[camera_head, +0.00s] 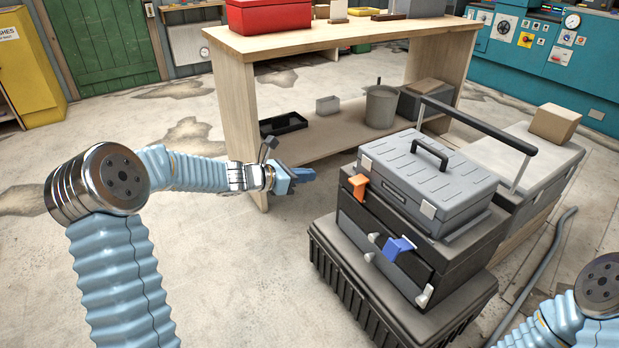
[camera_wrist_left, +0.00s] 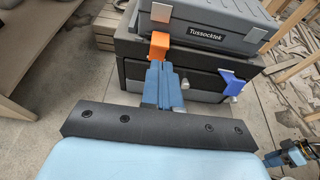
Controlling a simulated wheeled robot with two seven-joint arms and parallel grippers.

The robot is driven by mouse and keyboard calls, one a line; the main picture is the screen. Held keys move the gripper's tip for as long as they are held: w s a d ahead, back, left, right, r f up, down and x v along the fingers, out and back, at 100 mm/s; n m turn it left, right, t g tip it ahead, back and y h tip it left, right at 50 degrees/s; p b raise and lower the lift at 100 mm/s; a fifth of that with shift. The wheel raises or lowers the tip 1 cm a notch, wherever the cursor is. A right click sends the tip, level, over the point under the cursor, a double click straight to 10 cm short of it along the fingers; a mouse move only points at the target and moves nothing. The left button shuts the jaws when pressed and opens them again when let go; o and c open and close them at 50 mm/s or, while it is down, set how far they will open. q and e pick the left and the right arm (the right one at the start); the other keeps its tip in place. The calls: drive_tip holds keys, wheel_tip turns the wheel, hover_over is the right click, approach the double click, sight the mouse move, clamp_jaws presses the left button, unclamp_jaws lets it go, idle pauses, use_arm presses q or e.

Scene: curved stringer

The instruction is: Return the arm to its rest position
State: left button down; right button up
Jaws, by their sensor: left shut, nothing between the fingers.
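My left arm comes in from the left, and its blue gripper (camera_head: 303,175) hangs in the air left of the stacked toolboxes, apart from them. In the left wrist view, the gripper's blue fingers (camera_wrist_left: 162,82) are together with nothing between them. They point toward the orange clip (camera_wrist_left: 159,45) on the dark drawer box; it also shows in the head view (camera_head: 357,184). My right arm (camera_head: 555,325) shows only in part at the lower right of the head view. Its wrist end (camera_wrist_left: 295,154) shows small at the left wrist view's right edge; its fingers are unclear.
The grey toolbox (camera_head: 425,165) sits on a black drawer box (camera_head: 375,225) with a blue clip (camera_head: 398,247), on a dark ribbed base (camera_head: 350,290). A wooden workbench (camera_head: 340,38) stands behind. A hose (camera_head: 550,255) lies right. Floor left of the stack is clear.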

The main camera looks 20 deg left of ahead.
idle(0.3)
use_arm(q)
drive_tip(key=s+d+f+m+g+y, duration=0.1)
drive_tip(key=s+d+f+m+g, duration=0.3)
drive_tip(key=f, duration=0.4)
drive_tip(key=s+d+f+m+g+y, duration=0.1)
drive_tip(key=s+d+f+m, duration=0.15)
drive_tip(key=s+f, duration=0.45)
drive_tip(key=s+d+f+m+g+y, duration=0.1)
drive_tip(key=s+d+f+m+g, duration=0.3)
drive_tip(key=f, duration=0.5)
drive_tip(key=s+d+f+m, duration=0.1)
drive_tip(key=s+f+m, duration=0.2)
drive_tip(key=s+m, duration=0.2)
drive_tip(key=s+d+f+m+g+y, duration=0.1)
drive_tip(key=s+d+f+m, duration=0.1)
drive_tip(key=s+m, duration=0.4)
drive_tip(key=s+d+f+m, duration=0.1)
drive_tip(key=s+f+m, duration=0.3)
drive_tip(key=s, duration=0.3)
drive_tip(key=shift+s+d+f+m+y, duration=0.3)
drive_tip(key=shift+s+d+m+y, duration=0.1)
drive_tip(key=shift+m, duration=0.25)
drive_tip(key=shift+w+a, duration=0.1)
